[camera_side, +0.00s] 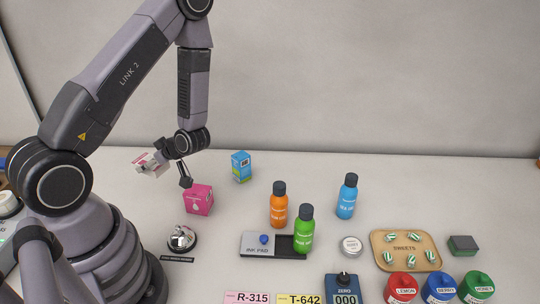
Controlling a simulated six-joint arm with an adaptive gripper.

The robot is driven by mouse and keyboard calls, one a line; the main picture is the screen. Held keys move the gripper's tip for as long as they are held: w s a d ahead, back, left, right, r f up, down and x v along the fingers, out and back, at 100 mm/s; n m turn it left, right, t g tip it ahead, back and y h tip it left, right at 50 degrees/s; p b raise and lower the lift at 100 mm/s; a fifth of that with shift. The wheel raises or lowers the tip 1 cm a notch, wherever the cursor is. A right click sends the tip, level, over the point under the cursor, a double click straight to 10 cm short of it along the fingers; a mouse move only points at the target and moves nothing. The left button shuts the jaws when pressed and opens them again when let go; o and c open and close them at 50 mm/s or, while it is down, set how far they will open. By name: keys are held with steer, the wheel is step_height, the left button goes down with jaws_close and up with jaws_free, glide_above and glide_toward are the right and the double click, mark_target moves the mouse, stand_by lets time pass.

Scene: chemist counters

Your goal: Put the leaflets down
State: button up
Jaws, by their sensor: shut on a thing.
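My gripper (173,163) is left of centre, above the counter. It is shut on the leaflets (150,164), a small white and pink stack at its left side. The leaflets are tilted and appear held above the counter, near the back. Part of them is hidden by a finger. A pink box (198,200) stands on the counter just below and right of my gripper; I cannot tell whether the finger is clear of it.
A blue-green box (241,167) stands behind right. Orange (279,205), green (303,230) and blue (347,196) bottles stand mid-counter near the ink pad (260,245). A bell (182,238) is in front. A sweets tray (376,251) is right. The back right counter is clear.

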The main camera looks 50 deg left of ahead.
steer(key=w+a+f, duration=0.4)
steer(key=w+a, duration=0.2)
glide_above(168, 173)
steer(key=w+d, duration=0.1)
steer(key=d, duration=0.2)
step_height(168, 173, down, 5)
steer(key=shift+w+f, duration=0.1)
steer(key=shift+f, duration=1.65)
steer(key=shift+f, duration=0.1)
steer(key=o, duration=1.2)
steer(key=shift+c, duration=0.2)
